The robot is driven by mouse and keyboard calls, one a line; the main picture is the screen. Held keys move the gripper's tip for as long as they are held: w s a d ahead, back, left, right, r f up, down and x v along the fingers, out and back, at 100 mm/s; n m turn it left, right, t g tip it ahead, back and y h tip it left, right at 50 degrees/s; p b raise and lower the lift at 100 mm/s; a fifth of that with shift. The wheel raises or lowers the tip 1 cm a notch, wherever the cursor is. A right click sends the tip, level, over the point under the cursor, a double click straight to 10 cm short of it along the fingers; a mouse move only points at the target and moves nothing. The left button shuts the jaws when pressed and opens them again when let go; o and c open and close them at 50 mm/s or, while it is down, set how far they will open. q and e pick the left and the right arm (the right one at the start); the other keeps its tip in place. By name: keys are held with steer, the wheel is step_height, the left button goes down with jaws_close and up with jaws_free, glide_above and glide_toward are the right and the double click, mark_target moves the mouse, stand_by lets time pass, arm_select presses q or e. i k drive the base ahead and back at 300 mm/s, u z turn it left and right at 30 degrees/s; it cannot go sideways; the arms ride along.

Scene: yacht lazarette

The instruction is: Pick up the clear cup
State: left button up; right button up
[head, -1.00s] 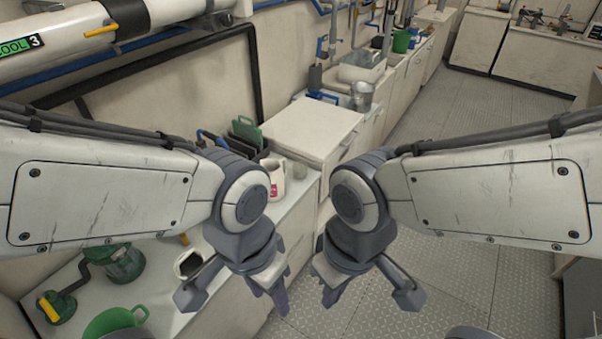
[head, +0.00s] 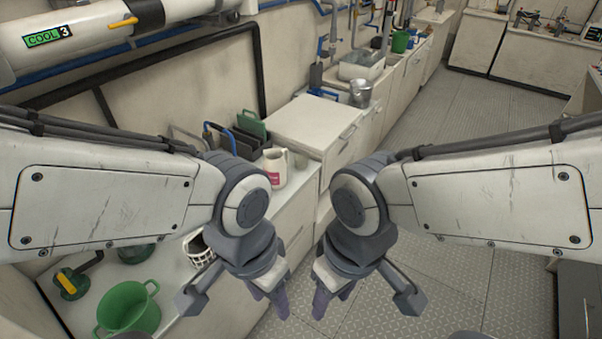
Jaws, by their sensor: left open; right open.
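A small see-through cup (head: 301,160) stands on the left counter in the head view, just right of a white pitcher (head: 276,167) with a red label. It looks like the clear cup, though it is small and faint. My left gripper (head: 271,297) is open and empty, pointing down in front of the counter edge, nearer to me than the cup. My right gripper (head: 333,298) is open and empty over the floor, to the right of the left one. Neither gripper touches the cup.
A green bucket (head: 131,311), a white basket (head: 200,250) and a dark rack (head: 232,141) with a green board stand on the counter. A raised white cabinet (head: 311,127) is behind the cup. A metal pitcher (head: 361,92) stands farther back. The floor (head: 450,200) at right is clear.

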mark_target(301, 159)
steer(key=k, duration=0.95)
steer(key=z, duration=0.75)
steer(key=i, duration=0.9)
steer(key=z, duration=0.5)
steer(key=i, duration=0.8)
steer(key=u, duration=0.75)
steer(key=i, duration=0.75)
steer(key=u, duration=1)
steer(key=i, duration=0.2)
steer(key=u, duration=0.2)
